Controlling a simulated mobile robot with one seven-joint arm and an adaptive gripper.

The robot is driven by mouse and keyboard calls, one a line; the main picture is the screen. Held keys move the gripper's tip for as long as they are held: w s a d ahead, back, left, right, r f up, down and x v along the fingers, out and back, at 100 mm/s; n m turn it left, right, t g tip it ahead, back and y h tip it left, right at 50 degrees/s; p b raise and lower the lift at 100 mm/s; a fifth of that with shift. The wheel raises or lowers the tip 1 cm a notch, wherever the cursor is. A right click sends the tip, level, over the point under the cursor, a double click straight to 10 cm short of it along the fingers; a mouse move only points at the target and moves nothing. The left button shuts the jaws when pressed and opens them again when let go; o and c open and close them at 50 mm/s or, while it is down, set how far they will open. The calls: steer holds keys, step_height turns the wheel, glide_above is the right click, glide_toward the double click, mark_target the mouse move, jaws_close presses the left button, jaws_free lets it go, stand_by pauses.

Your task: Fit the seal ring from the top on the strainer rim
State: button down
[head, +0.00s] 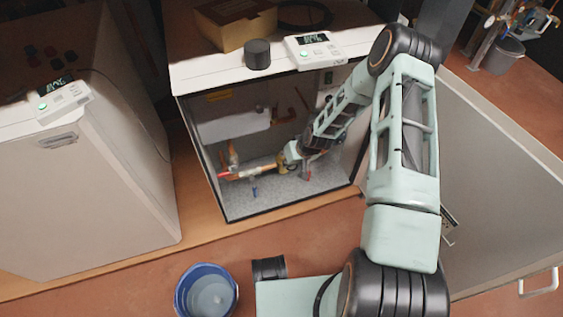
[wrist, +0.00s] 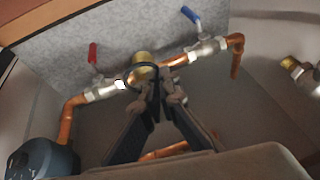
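The brass strainer (wrist: 143,59) sits in the copper pipe line between the red-handled and blue-handled valves in the wrist view. In the head view it shows small inside the open cabinet (head: 281,161), beside my gripper (head: 292,151). A thin dark seal ring (wrist: 126,76) overlaps the strainer's rim in the wrist view. My gripper (wrist: 158,91) has its fingertips closed together at the ring's right side. The fingertips hide part of the ring and strainer. I cannot tell whether the ring rests on the rim or is just above it.
The red-handled valve (wrist: 93,57) and blue-handled valve (wrist: 193,20) flank the strainer. A dark round body (wrist: 42,158) is at lower left. The open door (head: 500,180) stands right of my arm. A blue bucket (head: 180,293) is on the floor. A cardboard box (head: 234,28) is on top.

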steer(key=b, duration=0.4)
glide_above(279, 157)
steer(key=shift+w+f, duration=0.25)
steer(key=shift+f, duration=0.05)
steer(key=shift+s+f, duration=0.1)
steer(key=shift+f, duration=1.1)
steer(key=shift+d+f, duration=0.1)
steer(key=shift+f, duration=1.15)
stand_by(0.4)
steer(key=c, duration=2.7)
jaws_free()
steer(key=o, duration=0.3)
